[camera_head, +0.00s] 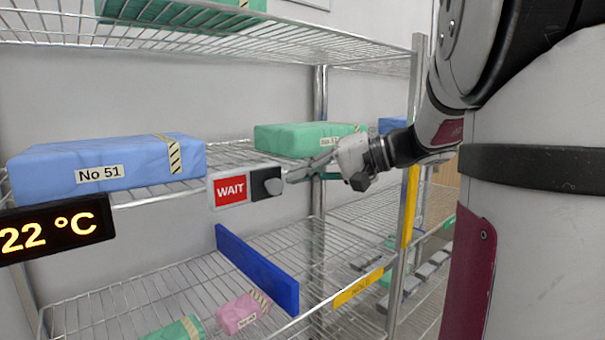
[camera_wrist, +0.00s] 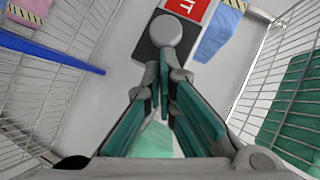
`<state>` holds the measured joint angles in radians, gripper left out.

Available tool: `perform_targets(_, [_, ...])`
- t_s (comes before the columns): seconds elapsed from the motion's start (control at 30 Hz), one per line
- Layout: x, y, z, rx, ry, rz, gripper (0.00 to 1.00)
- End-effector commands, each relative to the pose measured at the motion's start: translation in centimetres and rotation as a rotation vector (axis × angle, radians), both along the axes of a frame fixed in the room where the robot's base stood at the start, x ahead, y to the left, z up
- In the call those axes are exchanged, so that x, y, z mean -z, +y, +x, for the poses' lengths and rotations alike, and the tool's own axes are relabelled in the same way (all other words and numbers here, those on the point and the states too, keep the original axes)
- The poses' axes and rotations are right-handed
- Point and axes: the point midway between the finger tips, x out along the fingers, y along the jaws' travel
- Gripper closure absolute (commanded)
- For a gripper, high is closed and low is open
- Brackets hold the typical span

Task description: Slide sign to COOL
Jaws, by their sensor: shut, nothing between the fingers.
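The sign (camera_head: 213,193) hangs on the front edge of the middle shelf and shows a red WAIT panel (camera_head: 231,190) at its left. A dark slider cover (camera_head: 262,177) with a grey round knob (camera_head: 272,187) sits at its right; the word COOL is not visible. My gripper (camera_head: 289,178) is shut and empty just right of the knob, its fingers pointing left. In the wrist view the knob (camera_wrist: 166,30) is just ahead of the gripper's closed tips (camera_wrist: 164,68). I cannot tell whether they touch the knob.
A blue pack marked No 51 (camera_head: 130,172) and a green pack (camera_head: 290,138) lie on the middle shelf. A 22 °C display (camera_head: 62,228) hangs at left. A blue divider (camera_head: 256,268) and a pink pack (camera_head: 243,313) are below. A metal post (camera_head: 318,110) stands behind my gripper.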

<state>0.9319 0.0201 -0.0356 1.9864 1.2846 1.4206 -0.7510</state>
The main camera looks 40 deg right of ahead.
Motion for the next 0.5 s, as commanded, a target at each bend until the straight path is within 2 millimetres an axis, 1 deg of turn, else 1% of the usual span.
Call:
perform_targets(0.37, [0.1,0.2,0.0,0.001,0.0,0.0,1.0])
perform_targets(0.47, [0.1,1.0,0.1,0.0,-0.001,-0.001,1.0])
perform_targets(0.5, [0.1,1.6,0.1,-0.002,-0.001,-0.002,1.0])
